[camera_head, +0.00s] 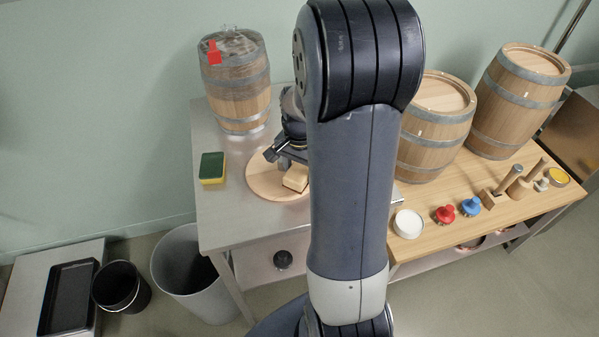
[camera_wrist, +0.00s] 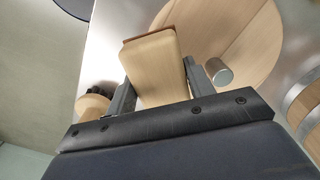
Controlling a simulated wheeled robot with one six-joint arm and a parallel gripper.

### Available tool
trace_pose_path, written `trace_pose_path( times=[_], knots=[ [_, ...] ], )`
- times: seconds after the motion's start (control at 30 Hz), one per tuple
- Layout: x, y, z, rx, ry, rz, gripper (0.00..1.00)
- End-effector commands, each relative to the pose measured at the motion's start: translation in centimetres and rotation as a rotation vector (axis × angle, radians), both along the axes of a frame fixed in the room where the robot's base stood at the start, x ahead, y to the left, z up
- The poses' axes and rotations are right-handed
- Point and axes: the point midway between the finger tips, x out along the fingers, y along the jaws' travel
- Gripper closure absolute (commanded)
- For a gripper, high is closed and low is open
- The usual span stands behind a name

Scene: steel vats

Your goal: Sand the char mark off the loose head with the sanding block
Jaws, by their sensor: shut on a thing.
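The loose head (camera_head: 262,184) is a round pale wooden disc lying flat on the steel table, partly hidden by my arm. It also fills the upper right of the wrist view (camera_wrist: 255,50), where plank seams show. The sanding block (camera_head: 296,178) is pale wood with a darker brown layer along one edge. My gripper (camera_head: 286,163) is shut on it, with one finger on each side in the wrist view (camera_wrist: 158,74). The block is over the disc; I cannot tell whether it touches.
A green and yellow sponge (camera_head: 211,168) lies left of the disc. A barrel with a red tag (camera_head: 237,95) stands behind. Barrels, a white-topped jar (camera_head: 407,223) and tools occupy the wooden bench at right.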

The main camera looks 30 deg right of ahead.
Motion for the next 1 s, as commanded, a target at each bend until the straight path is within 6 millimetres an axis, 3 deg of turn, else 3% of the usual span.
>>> trace_pose_path(
  times=[0.5, 1.0],
  knots=[
    [0.1, -0.3, 4.8, -0.001, -0.003, 0.006, 0.71],
    [0.1, -0.3, 4.9, 0.000, -0.001, 0.007, 0.71]
  ],
)
